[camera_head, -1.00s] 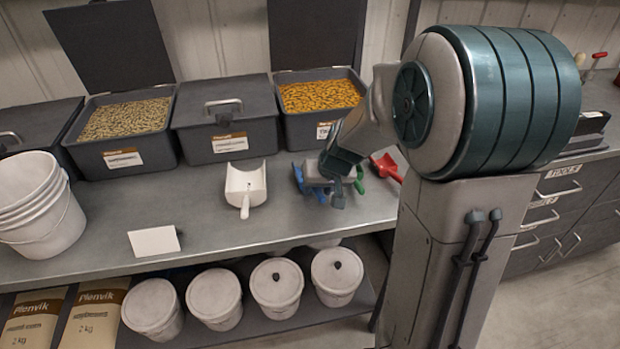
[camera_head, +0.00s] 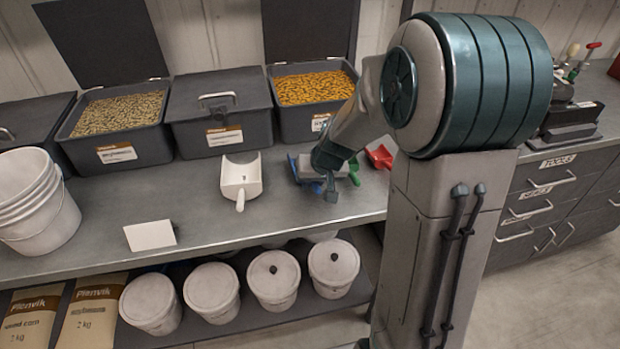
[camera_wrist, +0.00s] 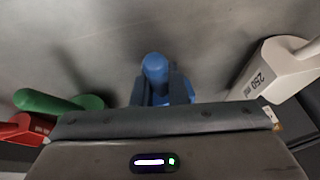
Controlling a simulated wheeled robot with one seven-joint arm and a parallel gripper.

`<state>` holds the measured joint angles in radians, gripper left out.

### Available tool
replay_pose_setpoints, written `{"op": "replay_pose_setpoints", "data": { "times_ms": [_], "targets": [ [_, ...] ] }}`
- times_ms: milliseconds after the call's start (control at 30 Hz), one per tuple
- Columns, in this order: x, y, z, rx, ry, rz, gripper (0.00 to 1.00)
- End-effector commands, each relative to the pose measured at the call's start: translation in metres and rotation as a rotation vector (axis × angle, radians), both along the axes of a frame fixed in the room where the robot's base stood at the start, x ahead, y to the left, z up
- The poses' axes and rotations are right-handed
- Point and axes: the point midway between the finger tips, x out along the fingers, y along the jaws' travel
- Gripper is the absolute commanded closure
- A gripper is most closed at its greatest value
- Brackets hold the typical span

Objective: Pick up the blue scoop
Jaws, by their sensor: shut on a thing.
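The blue scoop (camera_head: 292,164) is on the grey bench among other scoops, largely hidden by my arm in the head view. In the wrist view its rounded blue handle (camera_wrist: 155,68) points up the picture, with my finger on each side of it. My gripper (camera_wrist: 161,90) is shut on the blue scoop; it also shows in the head view (camera_head: 331,187), low over the bench. The scoop's bowl is hidden behind my gripper body in the wrist view. I cannot tell whether the scoop is clear of the bench.
A green scoop (camera_head: 354,170) and a red scoop (camera_head: 380,157) lie close on the right. A white scoop (camera_head: 241,180) stands to the left, with free bench between. Dark seed bins (camera_head: 220,125) line the back. A white card (camera_head: 150,235) stands near the front edge.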

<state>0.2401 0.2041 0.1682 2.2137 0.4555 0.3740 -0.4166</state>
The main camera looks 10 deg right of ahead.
Motion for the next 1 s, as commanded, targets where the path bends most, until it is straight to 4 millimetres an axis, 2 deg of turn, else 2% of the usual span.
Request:
{"op": "replay_pose_setpoints", "data": {
  "times_ms": [167,300,367,700,833,1000],
  "targets": [
    [0.001,0.000,0.017,-0.001,-0.004,0.002,1.00],
    [0.001,0.000,0.045,-0.001,-0.007,0.001,1.00],
    [0.005,-0.017,0.047,0.000,-0.004,-0.006,1.00],
    [0.022,-0.087,0.091,-0.001,-0.002,-0.003,1.00],
    [0.026,-0.103,0.101,0.000,-0.002,-0.003,1.00],
    [0.029,-0.112,0.107,0.000,-0.001,0.000,1.00]
  ]
}}
